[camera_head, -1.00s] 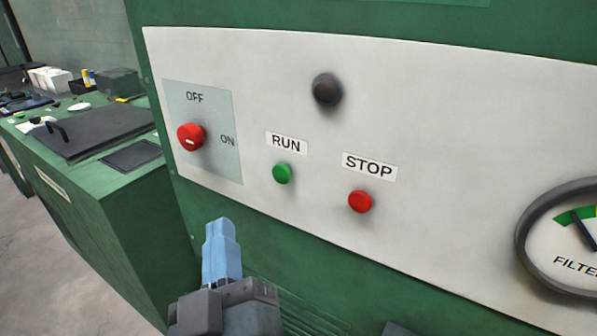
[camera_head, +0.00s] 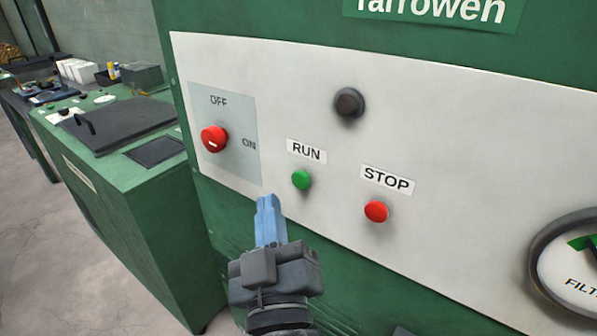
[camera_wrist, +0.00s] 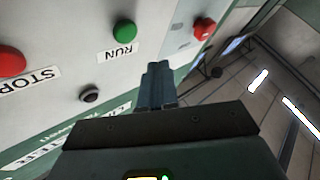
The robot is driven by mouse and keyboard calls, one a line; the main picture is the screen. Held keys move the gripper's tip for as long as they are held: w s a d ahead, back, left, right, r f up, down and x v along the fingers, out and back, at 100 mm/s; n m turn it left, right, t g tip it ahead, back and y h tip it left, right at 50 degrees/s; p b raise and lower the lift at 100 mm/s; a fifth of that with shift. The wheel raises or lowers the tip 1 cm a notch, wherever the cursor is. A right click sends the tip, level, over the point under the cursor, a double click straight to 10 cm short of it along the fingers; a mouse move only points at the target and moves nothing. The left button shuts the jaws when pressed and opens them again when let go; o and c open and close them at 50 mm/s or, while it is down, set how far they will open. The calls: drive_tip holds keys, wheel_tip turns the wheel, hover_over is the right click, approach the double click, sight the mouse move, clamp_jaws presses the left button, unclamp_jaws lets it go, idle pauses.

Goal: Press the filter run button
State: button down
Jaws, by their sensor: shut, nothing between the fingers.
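The green RUN button (camera_head: 301,180) sits on the pale control panel (camera_head: 450,130) under its RUN label (camera_head: 306,151). It also shows in the wrist view (camera_wrist: 124,31), above and left of the fingertips. My gripper (camera_head: 267,203) has blue fingers, shut and empty. In the head view the fingertips are below and left of the green button, with a visible gap in the picture. How far they are from the panel surface I cannot tell. In the wrist view the shut fingers (camera_wrist: 157,70) point up toward the panel.
The red STOP button (camera_head: 377,211) is right of RUN. A red OFF/ON knob (camera_head: 214,139) is to the left. A dark round lamp or knob (camera_head: 349,103) is above, and a gauge (camera_head: 570,265) is at the right. A green bench (camera_head: 130,185) stands left.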

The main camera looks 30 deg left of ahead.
drive_tip(key=shift+w+d, duration=0.1)
drive_tip(key=shift+w, duration=1.5)
drive_tip(key=shift+w, duration=0.15)
idle(0.8)
drive_tip(key=shift+w+p, duration=0.3)
drive_tip(key=shift+w+d, duration=0.1)
drive_tip(key=shift+w, duration=0.45)
idle(0.8)
drive_tip(key=shift+s+b, duration=0.35)
drive_tip(key=shift+s, duration=0.65)
drive_tip(key=shift+s, duration=0.1)
drive_tip(key=shift+s+a+b, duration=0.15)
drive_tip(key=shift+s+b, duration=0.55)
drive_tip(key=shift+s, duration=0.5)
drive_tip(key=shift+s+a+b, duration=0.1)
drive_tip(key=shift+s+b, duration=0.55)
drive_tip(key=shift+s, duration=0.55)
